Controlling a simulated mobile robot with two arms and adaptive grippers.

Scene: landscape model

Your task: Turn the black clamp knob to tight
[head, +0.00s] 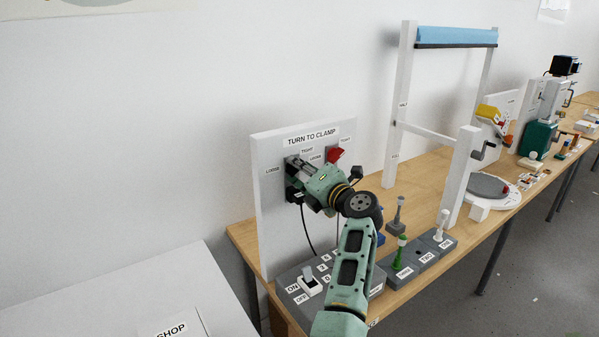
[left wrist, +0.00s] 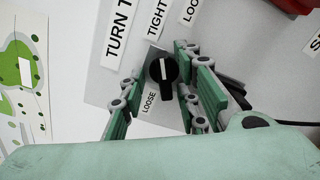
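The black clamp knob (left wrist: 163,74) sits on a grey plate on the white board headed TURN TO CLAMP (head: 304,137). In the left wrist view its bar runs roughly up and down, with a white line on it. A LOOSE label (left wrist: 150,102) is just below left of it and a TIGHT label (left wrist: 157,18) is above. My left gripper (head: 298,167) is at the board, its fingers open on either side of the knob. I cannot tell whether they touch it. In the head view the gripper largely hides the knob. My right gripper is not in view.
A red knob (head: 336,155) is on the same board to the right. Below are a grey switch box (head: 301,287) and a block with small levers (head: 413,262). A black cable (head: 306,231) hangs down the board. A white frame with a blue bar (head: 456,36) stands further right.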

